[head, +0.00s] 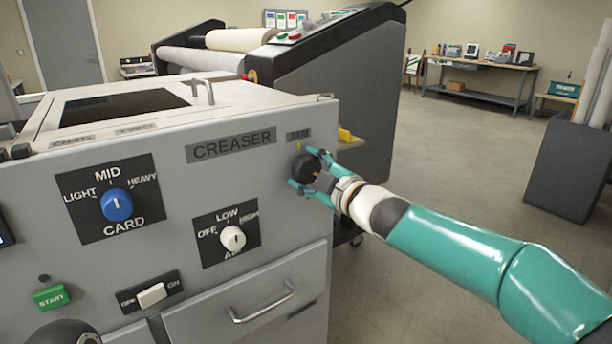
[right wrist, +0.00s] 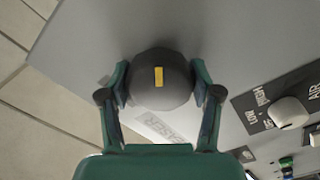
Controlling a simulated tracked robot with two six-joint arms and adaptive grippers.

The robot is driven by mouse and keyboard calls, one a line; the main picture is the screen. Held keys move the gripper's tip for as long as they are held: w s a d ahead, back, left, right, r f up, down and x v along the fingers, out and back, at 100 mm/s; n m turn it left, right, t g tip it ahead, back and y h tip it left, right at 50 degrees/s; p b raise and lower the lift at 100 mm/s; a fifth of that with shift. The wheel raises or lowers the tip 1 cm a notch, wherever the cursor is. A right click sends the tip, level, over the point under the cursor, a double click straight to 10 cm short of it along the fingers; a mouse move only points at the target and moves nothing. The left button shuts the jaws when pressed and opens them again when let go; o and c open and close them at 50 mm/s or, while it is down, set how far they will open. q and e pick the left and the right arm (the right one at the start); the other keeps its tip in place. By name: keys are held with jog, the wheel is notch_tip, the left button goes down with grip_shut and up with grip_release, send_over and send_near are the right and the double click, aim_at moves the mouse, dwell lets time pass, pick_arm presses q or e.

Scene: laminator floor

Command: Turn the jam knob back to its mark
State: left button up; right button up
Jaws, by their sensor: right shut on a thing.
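The jam knob (head: 305,168) is a round dark knob under the "JAM" label (head: 298,134) on the right of the creaser's front panel. My right gripper (head: 307,170) is shut on it, with the arm coming in from the right. In the right wrist view the jam knob (right wrist: 160,80) sits between the two fingers of my right gripper (right wrist: 160,90), with a yellow mark on its face. The fingers hide part of the knob's sides and rim in the head view. My left gripper is not in view.
The creaser panel (head: 180,250) also holds a blue card knob (head: 116,204), a white air knob (head: 232,238), a white on/off switch (head: 151,295) and a green start button (head: 51,295). A drawer handle (head: 262,302) sticks out below. A large roller machine (head: 330,90) stands behind.

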jog(key=n+b, duration=0.1)
jog(key=n, duration=0.2)
jog(key=f+n+b, duration=0.1)
jog(key=n, duration=0.2)
jog(key=shift+a+n, duration=0.1)
jog(key=shift+n, duration=0.2)
jog(key=n+b, duration=0.2)
jog(key=n, duration=0.4)
jog(key=n+b, duration=0.1)
jog(key=n, duration=0.5)
jog(key=shift+n+b, duration=0.3)
jog(key=shift+n, duration=0.1)
jog(key=n+b, duration=0.1)
jog(key=n, duration=0.4)
jog(key=shift+n, duration=0.4)
jog(key=shift+r, duration=0.1)
jog(key=o, duration=1)
jog(key=shift+o, duration=0.8)
jog(key=shift+r, duration=0.25)
